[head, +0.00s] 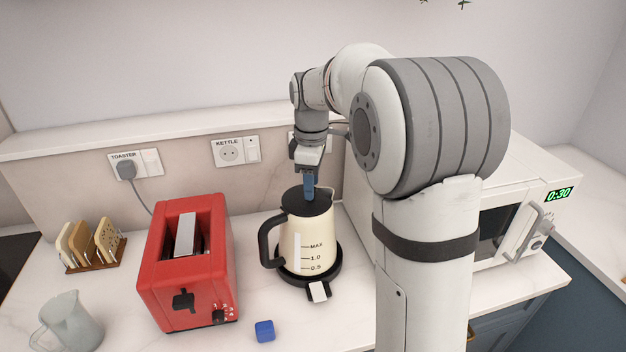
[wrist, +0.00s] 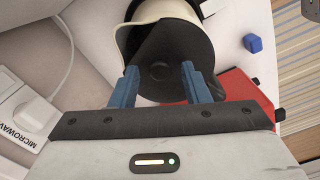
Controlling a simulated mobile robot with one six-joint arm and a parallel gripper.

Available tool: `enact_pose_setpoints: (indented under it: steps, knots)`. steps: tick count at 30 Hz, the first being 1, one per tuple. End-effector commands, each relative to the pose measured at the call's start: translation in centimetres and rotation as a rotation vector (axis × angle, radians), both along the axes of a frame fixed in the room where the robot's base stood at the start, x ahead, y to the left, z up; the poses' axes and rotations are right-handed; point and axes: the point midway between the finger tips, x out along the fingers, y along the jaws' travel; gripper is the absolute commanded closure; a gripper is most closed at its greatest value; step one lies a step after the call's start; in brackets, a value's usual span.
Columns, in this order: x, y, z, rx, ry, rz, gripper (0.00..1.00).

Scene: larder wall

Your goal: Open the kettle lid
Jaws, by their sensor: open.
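The cream kettle (head: 309,240) stands upright on its round black base (head: 330,272), between the toaster and the microwave. Its black lid (head: 296,203) looks closed, and the black handle (head: 268,243) points left. My gripper (head: 309,193) points down just above the lid. In the wrist view, my gripper (wrist: 163,85) has its two blue fingers apart, with the dark lid (wrist: 172,50) showing between and beyond them. I cannot tell whether the fingertips touch the lid. The gripper holds nothing that I can see.
A red toaster (head: 160,280) stands left of the kettle and a white microwave (head: 530,190) right. A blue cube (head: 265,331) lies in front. A toast rack (head: 95,263) and a glass jug (head: 70,322) are at left. The kettle socket (head: 229,151) is empty.

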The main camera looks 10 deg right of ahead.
Motion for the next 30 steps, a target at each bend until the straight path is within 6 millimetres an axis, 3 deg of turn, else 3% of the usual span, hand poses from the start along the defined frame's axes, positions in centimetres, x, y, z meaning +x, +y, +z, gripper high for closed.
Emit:
enact_pose_setpoints:
  steps: [2,17,30]
  knots:
    - [0.0,-0.02,0.01,0.0,0.0,0.0,0.58]
    - [0.0,-0.07,0.04,0.0,0.0,-0.002,0.99]
    - [-0.02,-0.1,0.1,-0.007,-0.004,-0.002,1.0]
